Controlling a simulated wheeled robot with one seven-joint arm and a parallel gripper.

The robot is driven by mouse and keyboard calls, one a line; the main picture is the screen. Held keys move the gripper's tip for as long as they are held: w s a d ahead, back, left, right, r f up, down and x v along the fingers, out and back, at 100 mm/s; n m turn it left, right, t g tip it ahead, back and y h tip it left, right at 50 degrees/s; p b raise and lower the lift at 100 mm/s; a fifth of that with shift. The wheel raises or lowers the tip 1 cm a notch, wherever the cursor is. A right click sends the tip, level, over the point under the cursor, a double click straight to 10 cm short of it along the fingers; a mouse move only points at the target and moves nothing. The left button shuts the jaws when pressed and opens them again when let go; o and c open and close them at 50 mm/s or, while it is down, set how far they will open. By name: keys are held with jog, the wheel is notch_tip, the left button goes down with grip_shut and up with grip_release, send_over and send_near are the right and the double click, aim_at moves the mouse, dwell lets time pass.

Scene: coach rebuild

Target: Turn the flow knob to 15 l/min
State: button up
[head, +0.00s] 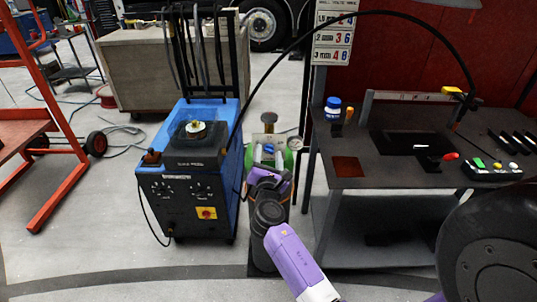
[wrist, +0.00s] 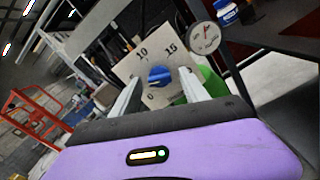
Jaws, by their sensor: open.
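The blue flow knob (wrist: 158,75) sits on a pale dial plate (wrist: 133,68) marked 0, 10 and 15 in the wrist view. The 10 is up and left of the knob, the 15 up and right, the 0 below. I cannot tell clearly which mark the knob points to. My gripper (wrist: 161,80) is open, with one finger on each side of the knob in the picture; contact is not clear. In the head view, my purple gripper (head: 268,172) is just in front of the plate (head: 267,140), partly covering it.
A round gauge (wrist: 204,38) is close to the right finger. A blue welding machine (head: 228,140) stands to the left, a dark workbench (head: 385,178) to the right. A black hose (head: 300,42) arches overhead.

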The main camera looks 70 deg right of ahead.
jog(key=shift+d, duration=0.1)
grip_shut()
jog(key=shift+m, duration=0.3)
jog(key=shift+m+b, duration=9)
jog(key=shift+m, duration=3.3)
